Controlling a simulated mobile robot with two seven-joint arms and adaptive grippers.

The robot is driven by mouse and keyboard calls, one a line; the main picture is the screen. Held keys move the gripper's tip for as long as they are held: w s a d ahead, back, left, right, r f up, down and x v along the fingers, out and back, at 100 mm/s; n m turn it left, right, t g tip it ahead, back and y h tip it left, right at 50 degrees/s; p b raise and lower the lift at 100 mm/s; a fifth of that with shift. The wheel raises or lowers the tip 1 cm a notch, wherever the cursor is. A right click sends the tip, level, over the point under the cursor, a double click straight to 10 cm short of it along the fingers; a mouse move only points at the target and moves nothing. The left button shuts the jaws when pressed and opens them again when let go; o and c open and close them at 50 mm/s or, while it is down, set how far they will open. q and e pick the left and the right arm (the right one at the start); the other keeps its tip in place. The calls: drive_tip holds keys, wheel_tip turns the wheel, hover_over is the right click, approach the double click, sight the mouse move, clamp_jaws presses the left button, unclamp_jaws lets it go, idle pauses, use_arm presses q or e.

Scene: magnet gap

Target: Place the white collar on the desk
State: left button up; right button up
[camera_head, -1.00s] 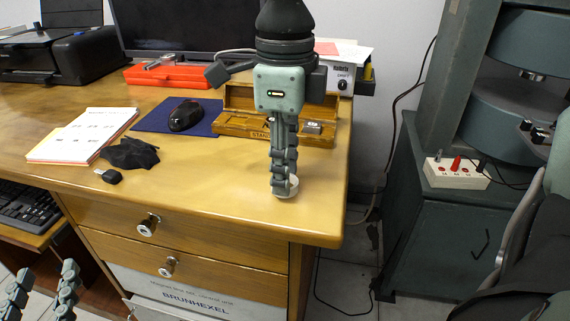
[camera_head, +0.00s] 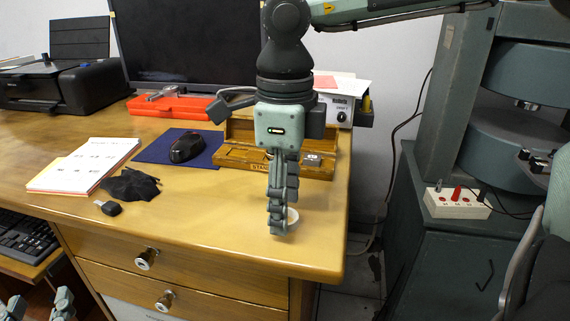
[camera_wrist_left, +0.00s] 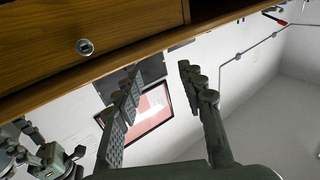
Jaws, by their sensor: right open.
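The white collar (camera_head: 293,216) is a small pale ring at the right front of the wooden desk (camera_head: 210,240). It shows just right of my right gripper's fingers, which partly hide it. It appears to rest on the desk top. My right gripper (camera_head: 278,228) points down at the collar, open, with its fingers seen edge-on; I cannot tell whether they touch the collar. My left gripper (camera_head: 38,306) is at the bottom left, in front of the drawers. In the left wrist view its two fingers (camera_wrist_left: 165,85) stand apart with nothing between them.
An open wooden case (camera_head: 235,158) stands behind the right gripper. A mouse (camera_head: 186,147) on a blue mat, a black cloth (camera_head: 131,185), a small black fob (camera_head: 108,208) and papers (camera_head: 85,165) lie to the left. The desk front between them is clear.

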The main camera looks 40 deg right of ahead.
drive_tip(key=shift+r, duration=0.25)
use_arm(q)
drive_tip(key=a+f+g+y+p, duration=0.1)
drive_tip(key=a+f+g, duration=0.1)
drive_tip(key=f, duration=0.3)
drive_tip(key=s+a+f+g+y, duration=0.1)
drive_tip(key=a+f+g+y, duration=0.1)
drive_tip(key=a+f, duration=0.1)
drive_tip(key=shift+a+f+g+p, duration=0.3)
drive_tip(key=shift+f+p, duration=0.1)
drive_tip(key=shift+f, duration=0.45)
use_arm(e)
wheel_tip(320, 180, up, 12)
use_arm(q)
drive_tip(key=shift+s, duration=0.1)
use_arm(e)
drive_tip(key=shift+f, duration=0.1)
